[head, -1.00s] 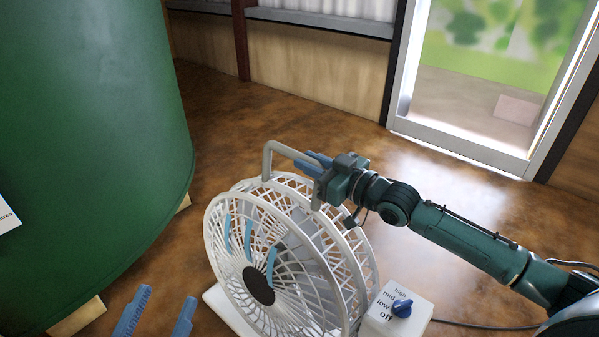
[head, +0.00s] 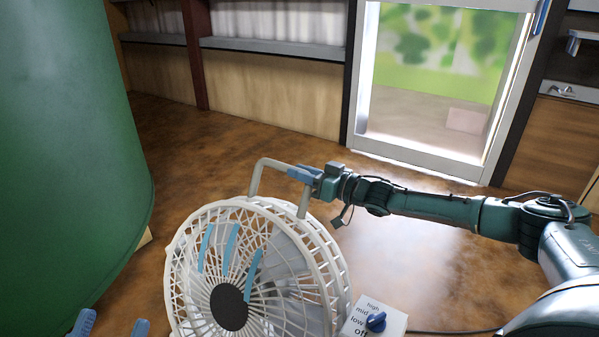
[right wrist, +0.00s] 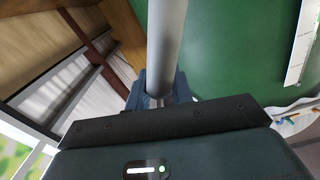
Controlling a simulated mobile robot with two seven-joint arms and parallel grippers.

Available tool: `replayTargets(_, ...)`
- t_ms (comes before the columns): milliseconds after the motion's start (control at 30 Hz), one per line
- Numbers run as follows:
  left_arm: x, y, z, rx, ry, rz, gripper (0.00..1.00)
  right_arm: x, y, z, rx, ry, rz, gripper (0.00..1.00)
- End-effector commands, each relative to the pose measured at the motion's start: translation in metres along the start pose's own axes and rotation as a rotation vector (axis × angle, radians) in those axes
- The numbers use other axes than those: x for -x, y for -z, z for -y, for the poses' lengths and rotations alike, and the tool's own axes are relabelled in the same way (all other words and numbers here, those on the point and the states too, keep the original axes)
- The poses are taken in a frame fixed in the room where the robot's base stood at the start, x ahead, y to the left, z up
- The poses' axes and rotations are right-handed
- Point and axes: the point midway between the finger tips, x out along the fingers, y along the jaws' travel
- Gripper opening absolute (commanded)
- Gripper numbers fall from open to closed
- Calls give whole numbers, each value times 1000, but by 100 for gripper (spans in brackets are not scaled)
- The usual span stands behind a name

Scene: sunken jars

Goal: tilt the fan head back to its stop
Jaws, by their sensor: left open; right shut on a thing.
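The white fan head (head: 255,270) has a round slatted cage, a dark hub and blue strips on its front. A grey handle (head: 257,180) arches over its top. My right gripper (head: 300,174) is shut on the top bar of the handle. In the right wrist view the grey handle bar (right wrist: 166,45) runs up from between the blue fingers. The fan's base is mostly hidden below the picture; a white control box (head: 372,318) with a blue knob shows at the lower right. My left gripper (head: 112,330) is open and empty at the bottom left, only its blue fingertips showing.
A big green tank (head: 70,150) fills the left side. A bright glass door (head: 430,90) stands at the back right, beside wood-panelled walls (head: 270,95). The brown floor (head: 200,150) behind the fan is clear. A dark cable (head: 450,331) runs right from the control box.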

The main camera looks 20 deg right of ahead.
Motion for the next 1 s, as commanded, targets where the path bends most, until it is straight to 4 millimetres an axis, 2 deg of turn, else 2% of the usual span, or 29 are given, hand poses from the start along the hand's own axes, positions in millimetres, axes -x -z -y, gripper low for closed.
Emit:
replayTargets(33,0,0,0,1,0,1,49,1,-2,-6,7,-12,6,0)
replayTargets(433,2,-3,-1,7,2,10,49,2,-4,-9,6,-19,11,0)
replayTargets(467,2,-4,-1,7,2,11,49,2,-4,-9,6,-20,11,24)
replayTargets(667,2,-4,-1,9,3,13,49,2,-6,-9,4,-18,12,41)
replayTargets(1000,1,-2,-1,10,2,13,49,6,-4,-6,1,-13,9,41)
